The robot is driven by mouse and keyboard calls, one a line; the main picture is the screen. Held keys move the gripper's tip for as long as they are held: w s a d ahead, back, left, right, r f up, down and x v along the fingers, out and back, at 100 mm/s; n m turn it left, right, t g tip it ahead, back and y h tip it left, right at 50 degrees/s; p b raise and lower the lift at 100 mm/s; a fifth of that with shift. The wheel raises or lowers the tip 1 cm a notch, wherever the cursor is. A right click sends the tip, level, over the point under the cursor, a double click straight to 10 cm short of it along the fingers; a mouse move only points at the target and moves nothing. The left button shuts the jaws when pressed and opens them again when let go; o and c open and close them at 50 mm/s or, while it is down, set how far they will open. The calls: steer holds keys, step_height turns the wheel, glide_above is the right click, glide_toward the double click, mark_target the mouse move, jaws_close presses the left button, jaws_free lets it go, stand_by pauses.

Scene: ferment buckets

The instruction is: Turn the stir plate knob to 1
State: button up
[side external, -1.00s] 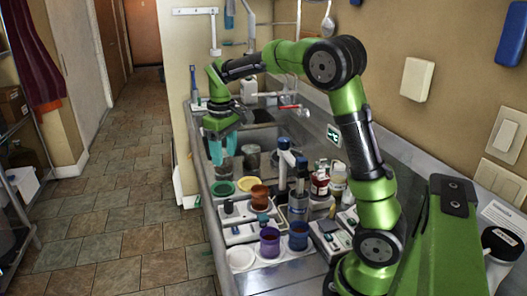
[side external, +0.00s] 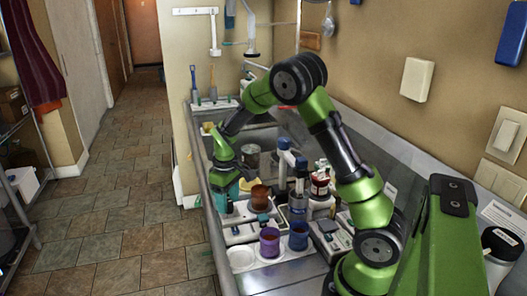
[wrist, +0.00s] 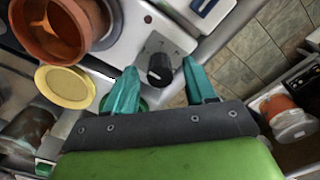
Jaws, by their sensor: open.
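The stir plate (wrist: 118,45) is a white box with a black knob (wrist: 160,68) on a grey dial patch in the wrist view. The dial marks are too small to read surely, and so is the knob's setting. My gripper (wrist: 159,66) is open, its two teal fingers on either side of the knob in that view, with gaps on both sides. In the side view my gripper (side external: 226,205) points down at the left end of the stir plate (side external: 238,236), and its fingers hide the knob. A brown cup (side external: 260,198) stands on the plate; it also shows in the wrist view (wrist: 50,45).
A yellow lid (wrist: 65,88) lies beside the plate, with a green lid partly behind my finger. A purple cup (side external: 269,243) and a blue cup (side external: 298,236) stand in front. A blue-and-grey stand (side external: 298,190) rises to the right. The counter edge is close on the left.

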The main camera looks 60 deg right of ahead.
steer(key=shift+f, duration=0.6)
jaws_close()
steer(key=shift+m, duration=0.4)
steer(key=m, duration=0.5)
steer(key=shift+m, duration=0.3)
steer(key=m, duration=0.5)
steer(key=shift+m, duration=0.3)
